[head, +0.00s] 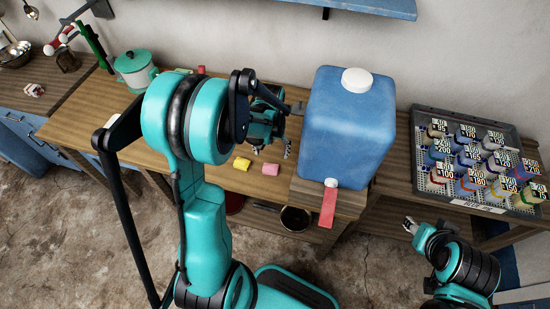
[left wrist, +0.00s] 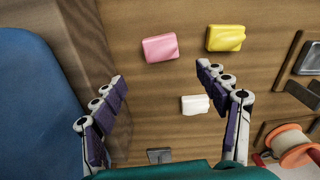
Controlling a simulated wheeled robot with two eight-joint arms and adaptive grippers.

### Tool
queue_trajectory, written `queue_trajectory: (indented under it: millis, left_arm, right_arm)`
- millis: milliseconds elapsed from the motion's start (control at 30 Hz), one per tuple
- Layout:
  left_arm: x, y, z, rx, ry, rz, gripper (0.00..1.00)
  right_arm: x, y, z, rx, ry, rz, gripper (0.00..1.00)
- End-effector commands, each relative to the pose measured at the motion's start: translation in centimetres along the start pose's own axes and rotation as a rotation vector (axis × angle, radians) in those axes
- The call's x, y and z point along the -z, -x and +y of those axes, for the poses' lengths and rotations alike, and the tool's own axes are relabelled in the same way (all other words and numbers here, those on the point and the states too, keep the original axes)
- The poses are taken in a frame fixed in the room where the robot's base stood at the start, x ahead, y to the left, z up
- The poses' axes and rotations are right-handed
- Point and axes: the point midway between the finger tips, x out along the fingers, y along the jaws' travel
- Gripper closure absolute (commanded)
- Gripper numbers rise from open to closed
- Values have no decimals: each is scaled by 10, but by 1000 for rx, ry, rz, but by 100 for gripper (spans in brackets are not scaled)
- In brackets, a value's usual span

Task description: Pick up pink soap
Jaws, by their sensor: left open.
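The pink soap (head: 270,169) lies on the wooden bench top, just right of the yellow soap (head: 241,163). In the left wrist view the pink soap (left wrist: 160,47) lies beyond my fingertips, roughly between their lines. My left gripper (head: 272,149) is over the bench beside the pink soap, and its open fingers (left wrist: 162,82) hold nothing. A white soap (left wrist: 195,104) lies between the fingers, nearer the right one; I cannot make it out in the head view. My right gripper (head: 409,225) is low at the right, away from the soaps; its finger opening is unclear.
A large blue container (head: 347,130) with a red tap (head: 328,207) stands right of the soaps. A tray of labelled bottles (head: 475,165) is farther right. A teal-lidded pot (head: 135,70) stands left. A spool (left wrist: 290,148) is near the right finger.

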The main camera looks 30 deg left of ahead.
Motion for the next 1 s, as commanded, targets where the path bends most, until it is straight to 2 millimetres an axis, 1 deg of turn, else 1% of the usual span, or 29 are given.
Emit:
queue_trajectory:
  millis: [233,367,467,533,667,867,900,967,1000]
  left_arm:
    - [0,-29,-1,1,5,-8,26]
    - [-4,-46,-1,1,4,-7,26]
    - [-9,-63,-1,1,4,-7,26]
    - [-8,-72,-1,1,4,-7,26]
    - [-8,-80,-1,1,4,-7,26]
    - [-9,-80,-1,1,4,-7,26]
    - [-9,-80,-1,1,4,-7,29]
    - [-9,-80,-1,1,4,-7,44]
    - [-9,-80,-1,1,4,-7,55]
  right_arm:
    - [-6,-8,0,0,0,0,60]
    - [-10,-14,0,0,0,0,60]
    - [-15,-20,0,0,0,0,60]
    - [-16,-23,0,0,0,0,60]
    - [-18,-24,0,0,0,0,60]
    - [-17,-24,0,0,0,0,60]
    - [-17,-24,0,0,0,0,60]
    - [-17,-24,0,0,0,0,60]
    - [-17,-24,0,0,0,0,60]
